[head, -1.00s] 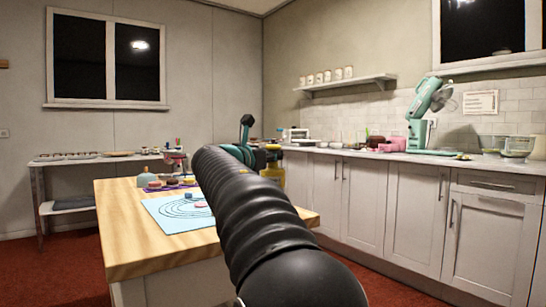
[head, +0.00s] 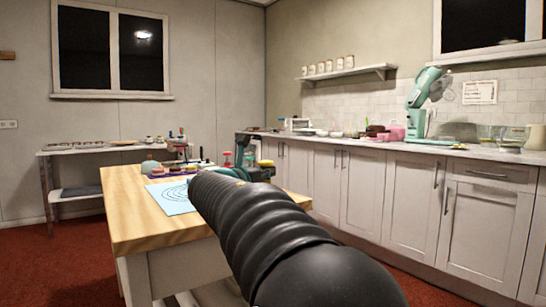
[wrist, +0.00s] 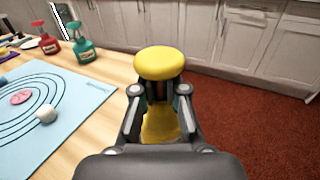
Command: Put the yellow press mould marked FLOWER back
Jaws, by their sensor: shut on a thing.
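The yellow press mould (wrist: 158,64) is held upright in my gripper (wrist: 160,98) in the wrist view. Its round yellow knob stands above the fingers and a wider yellow part shows below, between them. The fingers are shut on it. Any FLOWER mark is not readable. In the head view my black arm hides most of the gripper; a bit of the yellow knob (head: 265,163) shows past the arm's end. The mould is held over or beside the right edge of the wooden table (head: 150,225).
A blue mat with rings (wrist: 60,100) lies on the table, with a white piece (wrist: 46,113) and a pink piece (wrist: 21,97) on it. White cabinets (head: 380,190) run along the right. Red floor lies between.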

